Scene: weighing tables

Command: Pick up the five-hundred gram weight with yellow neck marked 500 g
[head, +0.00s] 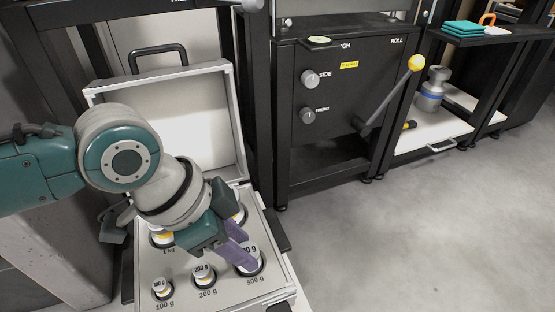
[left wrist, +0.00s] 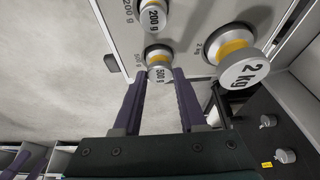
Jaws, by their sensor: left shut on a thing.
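The 500 g weight (head: 252,247) has a white top and sits at the right front of the open weight case (head: 227,294), at its 500 g place. In the left wrist view the same weight (left wrist: 159,72) shows its yellow neck and "500 g" label. My left gripper (head: 246,252), with purple fingers, reaches down over the case and is shut on this weight, one finger on each side. The fingers also show in the left wrist view (left wrist: 159,90). I cannot tell whether the weight is clear of its hole. My right gripper is not in view.
The 200 g weight (head: 203,273) and 100 g weight (head: 161,288) stand in the case's front row. A 1 kg weight (head: 162,239) and a 2 kg weight (left wrist: 243,65) are behind. The raised lid (head: 190,120) stands at the back. A black cabinet (head: 340,105) with knobs is right.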

